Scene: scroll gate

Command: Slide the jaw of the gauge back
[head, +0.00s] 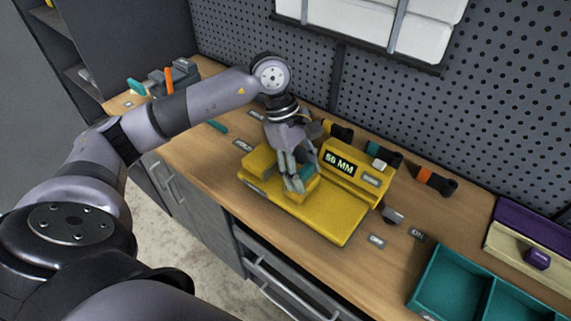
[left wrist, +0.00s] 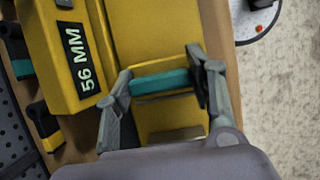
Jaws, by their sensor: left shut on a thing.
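The yellow gauge (head: 330,222) lies on the wooden workbench, and its body also shows in the left wrist view (left wrist: 125,25). Its display (head: 340,162) reads 56 MM. A yellow block (head: 259,160) stands at the left end of its bed. The sliding jaw (head: 303,188) sits to the right of that block, with a teal grip bar (left wrist: 160,82) on it. My left gripper (head: 294,186) reaches down from above and is shut on the teal bar, one finger at each end. The fingers partly hide the jaw in the head view. My right gripper is not in view.
Several dark tools with coloured bands, one orange (head: 428,177), lie behind the gauge along the pegboard (head: 500,120). A teal tray (head: 448,284) stands at the front right, beside a purple-topped box (head: 530,228). The bench right of the gauge holds small labels.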

